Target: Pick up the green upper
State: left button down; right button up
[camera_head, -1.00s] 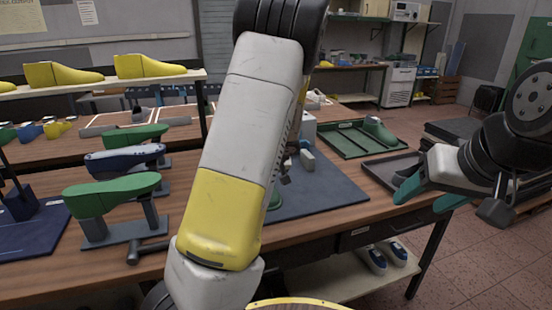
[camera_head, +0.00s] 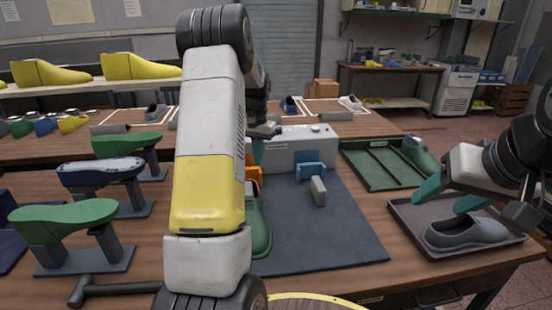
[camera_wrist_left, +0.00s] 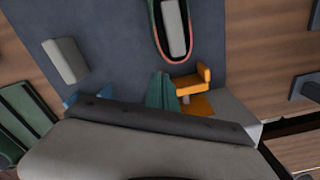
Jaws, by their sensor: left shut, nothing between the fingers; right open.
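A green upper (camera_head: 259,228) lies on the dark blue mat (camera_head: 340,238), mostly hidden behind my left arm in the head view. The left wrist view shows its open top with a red-edged rim (camera_wrist_left: 157,42) and a grey block (camera_wrist_left: 173,28) in it. My left gripper (camera_head: 257,152) is partly hidden by its own arm. Its teal fingers are shut and empty in the left wrist view (camera_wrist_left: 162,91), apart from the upper. My right gripper (camera_head: 450,198) is open above a grey shoe (camera_head: 466,233) in a dark tray (camera_head: 408,218).
An orange fixture (camera_wrist_left: 190,82) stands close beside my left fingers. A white box (camera_head: 300,148), a blue clamp (camera_head: 310,171) and a grey block (camera_head: 318,190) are at the mat's back. A green tray (camera_head: 372,165) holds another green piece (camera_head: 420,157). Stands with lasts (camera_head: 65,220) line the left.

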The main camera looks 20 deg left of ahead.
pick_arm(q)
notch_tip(320, 180, down, 8)
jog(key=shift+f, duration=0.25)
